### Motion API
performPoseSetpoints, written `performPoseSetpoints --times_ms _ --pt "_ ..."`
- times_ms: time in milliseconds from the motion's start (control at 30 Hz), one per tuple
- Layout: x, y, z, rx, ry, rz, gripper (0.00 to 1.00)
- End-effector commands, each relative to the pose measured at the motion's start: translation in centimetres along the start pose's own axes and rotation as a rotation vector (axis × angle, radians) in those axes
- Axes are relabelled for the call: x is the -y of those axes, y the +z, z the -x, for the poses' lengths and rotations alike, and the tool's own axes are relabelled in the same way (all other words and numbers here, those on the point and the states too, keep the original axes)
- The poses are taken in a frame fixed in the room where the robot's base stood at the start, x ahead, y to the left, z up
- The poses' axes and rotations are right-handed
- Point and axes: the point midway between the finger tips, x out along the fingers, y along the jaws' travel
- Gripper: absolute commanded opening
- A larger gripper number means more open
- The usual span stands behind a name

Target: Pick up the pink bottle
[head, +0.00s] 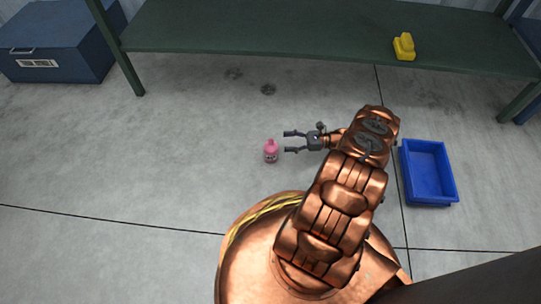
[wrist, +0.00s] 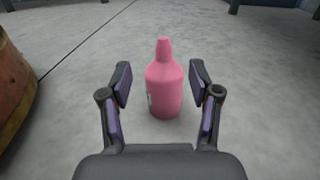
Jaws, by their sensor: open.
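The pink bottle (head: 271,152) stands upright on the grey concrete floor in the head view, left of my gripper. My gripper (head: 288,142) is open and empty, with its fingers pointing left toward the bottle. In the wrist view the pink bottle (wrist: 164,80) stands upright ahead, seen in the gap between the two fingertips of my gripper (wrist: 159,84). Its tapered nozzle points up, and part of a pale label shows on its left side. The fingers are apart from the bottle; it appears just beyond the tips.
A blue bin (head: 428,172) lies on the floor to the right of my arm. A green table (head: 300,28) stands at the back with a yellow object (head: 404,46) on it. A blue chest (head: 60,45) is at the back left. The floor around the bottle is clear.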

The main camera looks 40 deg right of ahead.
Motion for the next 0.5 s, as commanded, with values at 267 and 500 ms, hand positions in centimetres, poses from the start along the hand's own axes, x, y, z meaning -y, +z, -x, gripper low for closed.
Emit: performPoseSetpoints --times_ms 267,500 --pt "-0.1 -1.3 -0.3 0.017 -0.024 -0.007 0.62" --pt "0.0 -1.3 -2.2 0.015 -0.024 -0.010 0.62"
